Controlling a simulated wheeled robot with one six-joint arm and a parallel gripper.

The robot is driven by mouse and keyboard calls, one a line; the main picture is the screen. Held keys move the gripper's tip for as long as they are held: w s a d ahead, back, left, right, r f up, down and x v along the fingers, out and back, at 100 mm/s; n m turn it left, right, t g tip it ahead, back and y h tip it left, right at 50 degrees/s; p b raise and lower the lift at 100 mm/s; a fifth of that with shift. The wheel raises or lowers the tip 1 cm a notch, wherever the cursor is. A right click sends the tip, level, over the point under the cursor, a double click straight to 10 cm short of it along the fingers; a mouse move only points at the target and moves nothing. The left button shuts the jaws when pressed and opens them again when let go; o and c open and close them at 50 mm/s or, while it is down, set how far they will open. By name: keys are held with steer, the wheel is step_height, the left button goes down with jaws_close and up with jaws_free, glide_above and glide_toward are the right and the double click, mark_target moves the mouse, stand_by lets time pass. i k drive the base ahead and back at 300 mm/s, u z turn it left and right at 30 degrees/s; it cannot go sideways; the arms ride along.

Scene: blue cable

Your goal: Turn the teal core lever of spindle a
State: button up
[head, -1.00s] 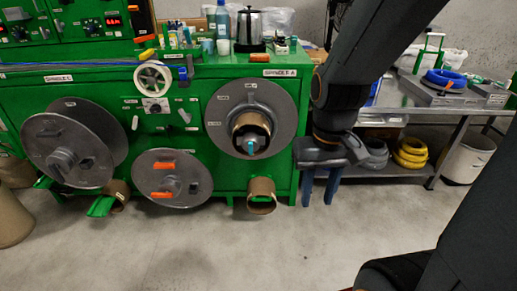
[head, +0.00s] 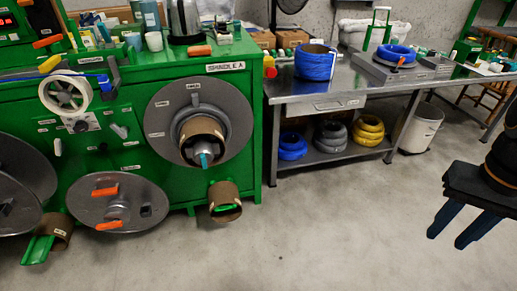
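Spindle A is a large grey disc (head: 233,117) on the front of the green machine, under the label "SPINDLE A" (head: 225,67). A brown cardboard core (head: 201,130) sits at its middle. The teal core lever (head: 204,160) sticks out from the hub inside the core and points down. My gripper (head: 466,228) is at the right edge of the head view, well to the right of the spindle and in front of the steel bench. Its two dark blue fingers are spread apart with nothing between them, pointing down. Nothing covers the lever.
A steel bench (head: 330,88) right of the machine holds a blue cable coil (head: 315,64), with more coils on its lower shelf. A lower grey disc with orange handles (head: 117,204) and a cardboard tube (head: 224,201) stick out low. The floor (head: 330,220) before the spindle is clear.

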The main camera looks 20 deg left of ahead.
mark_target(204, 160)
steer(key=z, duration=0.25)
steer(key=k, duration=1.05)
steer(key=u, duration=1.35)
steer(key=i, duration=0.5)
steer(key=u, duration=0.1)
